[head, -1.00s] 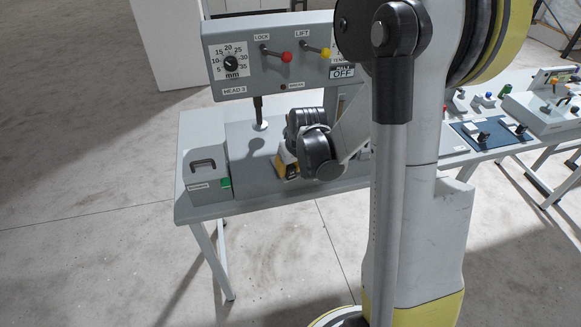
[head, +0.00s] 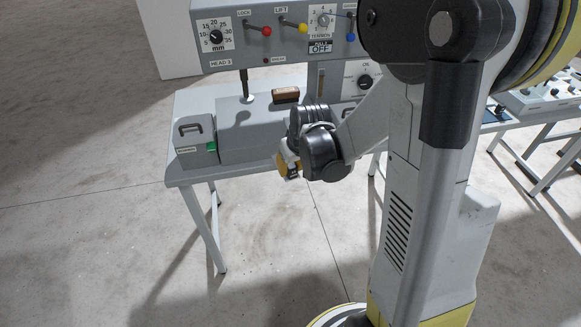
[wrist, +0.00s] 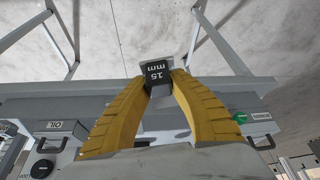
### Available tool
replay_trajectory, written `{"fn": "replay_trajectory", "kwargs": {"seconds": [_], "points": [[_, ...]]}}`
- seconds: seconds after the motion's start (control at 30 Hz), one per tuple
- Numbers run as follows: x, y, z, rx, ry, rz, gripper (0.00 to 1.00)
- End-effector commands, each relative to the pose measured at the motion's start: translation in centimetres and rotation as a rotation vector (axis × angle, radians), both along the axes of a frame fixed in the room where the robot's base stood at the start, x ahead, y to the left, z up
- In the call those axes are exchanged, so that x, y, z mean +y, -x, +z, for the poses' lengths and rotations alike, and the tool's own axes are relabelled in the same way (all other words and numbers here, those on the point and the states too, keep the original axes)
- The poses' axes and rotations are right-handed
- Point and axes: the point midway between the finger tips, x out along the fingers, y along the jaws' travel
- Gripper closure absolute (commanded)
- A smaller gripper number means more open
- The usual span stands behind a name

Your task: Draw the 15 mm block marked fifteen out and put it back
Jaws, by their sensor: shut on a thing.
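The block marked 15 mm (wrist: 155,74) is dark with white print and shows upside down in the wrist view. My gripper (wrist: 162,84) has its yellow fingers shut on the block from both sides. The block's pale grey end sticks out past the fingertips. In the head view my gripper (head: 289,168) hangs at the front edge of the grey worktable (head: 255,158). The block cannot be made out clearly there. The slot it belongs to cannot be made out.
A control panel (head: 270,48) with levers and dials stands over the table. A brown block-like item (head: 285,95) lies under it. A grey case with a handle (head: 193,135) stands at the left. Another table (head: 540,110) is at the right. Floor in front is clear.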

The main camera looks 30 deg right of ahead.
Motion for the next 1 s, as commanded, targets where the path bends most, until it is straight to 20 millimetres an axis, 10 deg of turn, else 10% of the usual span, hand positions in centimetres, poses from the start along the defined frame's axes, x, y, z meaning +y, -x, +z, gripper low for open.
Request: {"fn": "replay_trajectory", "kwargs": {"seconds": [1.0], "points": [[1.3, 4.6, 0.1, 0.0, 0.0, 0.0, 1.0]]}}
